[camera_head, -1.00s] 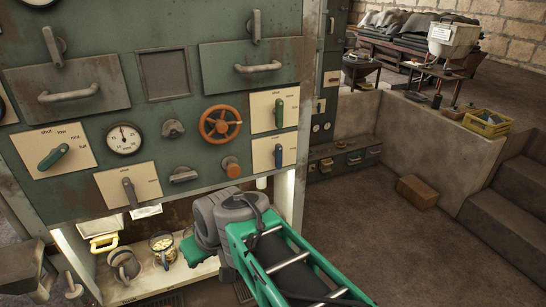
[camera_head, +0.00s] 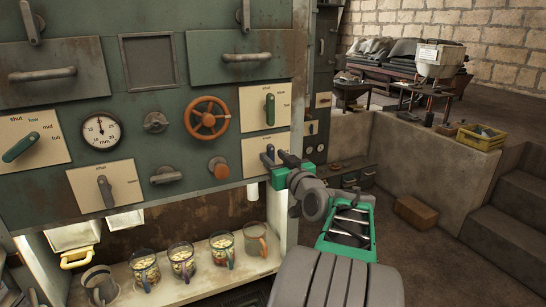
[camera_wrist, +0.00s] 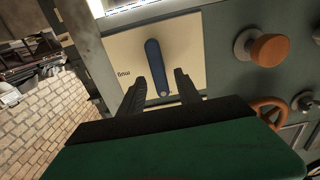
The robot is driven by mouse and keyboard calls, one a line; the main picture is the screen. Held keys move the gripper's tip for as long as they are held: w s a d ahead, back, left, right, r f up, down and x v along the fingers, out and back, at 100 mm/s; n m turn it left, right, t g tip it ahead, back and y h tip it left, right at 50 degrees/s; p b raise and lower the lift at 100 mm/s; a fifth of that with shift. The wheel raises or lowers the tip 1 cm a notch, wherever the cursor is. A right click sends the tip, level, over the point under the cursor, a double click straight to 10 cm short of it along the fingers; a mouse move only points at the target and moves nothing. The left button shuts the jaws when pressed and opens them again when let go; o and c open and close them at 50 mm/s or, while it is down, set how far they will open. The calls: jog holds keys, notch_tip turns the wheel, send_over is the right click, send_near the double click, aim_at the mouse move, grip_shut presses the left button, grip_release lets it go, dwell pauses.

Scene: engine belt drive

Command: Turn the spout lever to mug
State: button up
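The spout lever (camera_head: 270,152) is a short blue handle on a cream plate (camera_head: 254,163) low on the right of the green panel. In the wrist view the lever (camera_wrist: 155,66) shows whole on its plate (camera_wrist: 120,52), with the word "mug" printed upside down to the left. My gripper (camera_wrist: 160,78) is open, its two dark fingers on either side of the lever's near end. A gap shows beside each finger, and I cannot tell any contact. In the head view my gripper (camera_head: 281,160) is at the plate's right side and partly hides it.
An orange knob (camera_head: 219,168) and an orange handwheel (camera_head: 207,118) are left of the plate. Another lever plate (camera_head: 250,108) is just above. Several mugs with pale contents, such as one mug (camera_head: 182,262), stand on the shelf below. A white spout (camera_head: 252,192) hangs under the panel.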

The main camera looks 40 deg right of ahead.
jog(key=shift+w+d, duration=0.1)
jog(key=shift+w, duration=0.45)
grip_shut()
